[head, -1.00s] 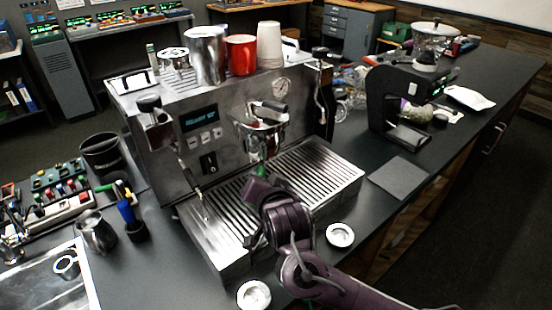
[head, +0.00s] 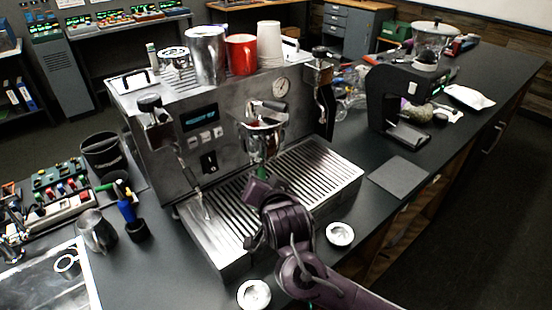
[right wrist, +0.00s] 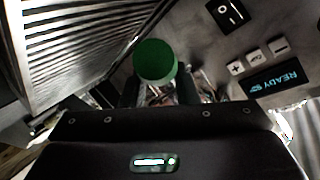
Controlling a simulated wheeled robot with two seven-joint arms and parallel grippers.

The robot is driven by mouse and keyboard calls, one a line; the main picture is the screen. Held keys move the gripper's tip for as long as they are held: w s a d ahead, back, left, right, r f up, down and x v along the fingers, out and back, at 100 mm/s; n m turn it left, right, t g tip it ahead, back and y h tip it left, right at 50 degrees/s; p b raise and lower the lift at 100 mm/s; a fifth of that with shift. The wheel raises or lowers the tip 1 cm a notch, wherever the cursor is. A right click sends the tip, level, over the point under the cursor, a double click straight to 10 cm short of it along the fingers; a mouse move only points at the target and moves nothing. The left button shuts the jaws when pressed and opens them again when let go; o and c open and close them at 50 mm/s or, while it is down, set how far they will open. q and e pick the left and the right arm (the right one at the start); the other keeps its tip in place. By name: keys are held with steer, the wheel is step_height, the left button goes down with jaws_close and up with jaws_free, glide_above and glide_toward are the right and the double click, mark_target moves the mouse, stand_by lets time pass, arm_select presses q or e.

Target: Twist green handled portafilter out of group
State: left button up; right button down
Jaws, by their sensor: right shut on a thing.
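The espresso machine (head: 150,180) stands on the dark counter, its round metal group (head: 262,125) at the front. The green handled portafilter (head: 262,168) sits under the group, its handle pointing toward me and mostly hidden by my right gripper (head: 256,186). In the right wrist view, the round green handle end (right wrist: 155,62) shows between the two dark fingers of that gripper (right wrist: 160,92), which is shut on the handle. Whether the portafilter's lugs are still engaged is hidden. My left gripper is not in view.
The slatted drip tray (head: 320,172) lies below my right gripper. Two small white-rimmed round dishes (head: 340,234) (head: 254,295) are near the counter's front. Cups (head: 241,54) stand on the machine. A black grinder (head: 392,100) and a grey mat (head: 398,177) are at right.

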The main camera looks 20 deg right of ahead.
steer(key=shift+p, duration=0.5)
stand_by(1.1)
steer(key=shift+f, duration=0.45)
stand_by(0.4)
steer(key=shift+p, duration=0.35)
stand_by(1.3)
steer(key=shift+s+a+r+p, duration=0.1)
steer(key=shift+s+a+p, duration=0.2)
steer(key=shift+s+p, duration=0.4)
steer(key=shift+s+a+p, duration=0.35)
steer(key=shift+s+p, duration=0.3)
steer(key=shift+s, duration=0.3)
steer(key=shift+s+a+p, duration=0.4)
steer(key=shift+s+p, duration=0.25)
steer(key=shift+s, duration=0.25)
steer(key=shift+s+a+p, duration=0.35)
steer(key=shift+s+p, duration=0.3)
steer(key=shift+s, duration=0.3)
steer(key=s, duration=0.1)
steer(key=s+a+p, duration=0.1)
steer(key=s, duration=0.1)
steer(key=s+a+p, duration=0.1)
steer(key=s, duration=0.1)
